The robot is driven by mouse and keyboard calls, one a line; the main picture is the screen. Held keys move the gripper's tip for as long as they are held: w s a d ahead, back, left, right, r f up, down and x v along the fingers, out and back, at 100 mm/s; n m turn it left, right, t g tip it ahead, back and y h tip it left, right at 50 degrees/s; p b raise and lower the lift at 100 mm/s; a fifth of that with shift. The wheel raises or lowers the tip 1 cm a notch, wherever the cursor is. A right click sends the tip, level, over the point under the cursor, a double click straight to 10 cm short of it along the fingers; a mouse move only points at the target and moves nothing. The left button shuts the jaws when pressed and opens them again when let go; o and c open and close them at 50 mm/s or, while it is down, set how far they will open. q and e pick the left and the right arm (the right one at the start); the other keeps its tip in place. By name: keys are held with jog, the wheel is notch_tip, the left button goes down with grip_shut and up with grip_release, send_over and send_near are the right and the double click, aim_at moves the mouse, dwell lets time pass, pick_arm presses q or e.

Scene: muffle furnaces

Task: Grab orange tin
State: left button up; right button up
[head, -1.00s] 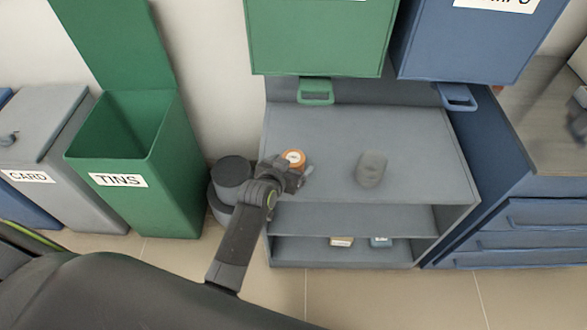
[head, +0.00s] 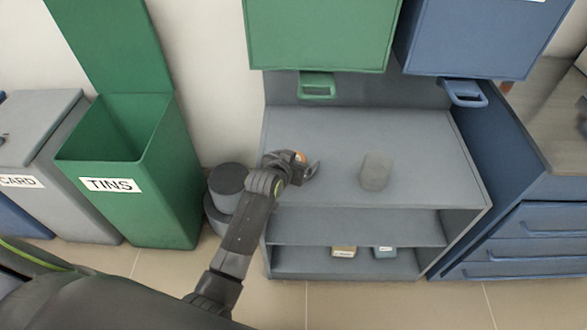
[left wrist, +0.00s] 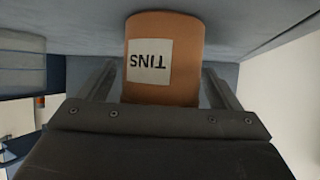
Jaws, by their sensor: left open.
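The orange tin (head: 300,157) stands on the grey shelf top, mostly hidden behind my left gripper in the head view. In the left wrist view the orange tin (left wrist: 190,60) shows large, with a white label reading TINS upside down. My left gripper (head: 308,172) is open at the tin. In the left wrist view its two fingers (left wrist: 163,85) lie on either side of the tin's lower part, with the tin between them. I cannot tell whether either finger touches it. My right gripper is not in view.
A grey cylinder (head: 376,171) stands to the right on the shelf unit (head: 420,150). An open green bin labelled TINS (head: 187,190) is at the left, with dark round containers (head: 228,180) beside it. Green (head: 317,86) and blue (head: 465,93) handles hang above the shelf.

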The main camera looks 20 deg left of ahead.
pick_arm(q)
jog(key=shift+c, duration=0.4)
jog(key=c, duration=1)
